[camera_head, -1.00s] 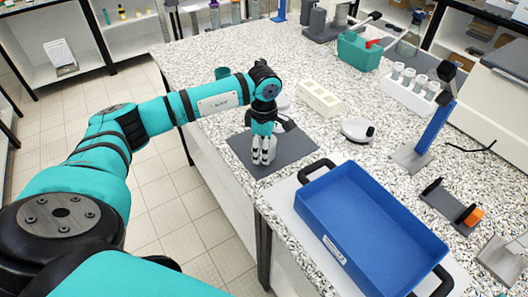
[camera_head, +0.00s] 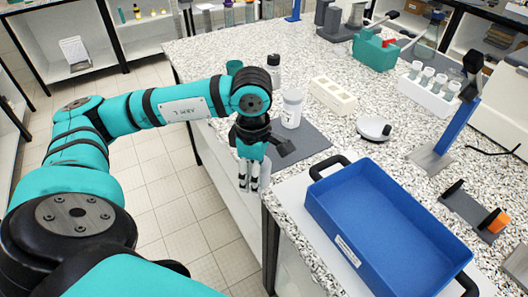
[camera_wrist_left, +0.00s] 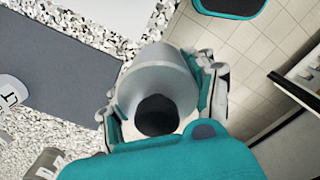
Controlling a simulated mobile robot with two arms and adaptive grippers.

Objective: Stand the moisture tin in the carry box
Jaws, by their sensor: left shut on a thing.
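My left gripper (camera_head: 250,185) is shut on a silver-grey round tin, which I take for the moisture tin (camera_wrist_left: 160,75). In the left wrist view the fingers lie on both sides of it, and a dark round shape covers part of it. In the head view the fingers point down and largely hide the tin, at the table's front edge left of the blue box. The carry box appears to be the blue open box (camera_head: 318,205) with black handles and a label. Its visible floor is empty. My right gripper is not in view.
A dark grey mat (camera_head: 312,142) lies behind the gripper, with a white jar (camera_head: 292,108) and a dark-capped bottle (camera_head: 273,72) near it. A cream block (camera_head: 333,95), a round white device (camera_head: 374,128) and a blue stand (camera_head: 450,125) are further right.

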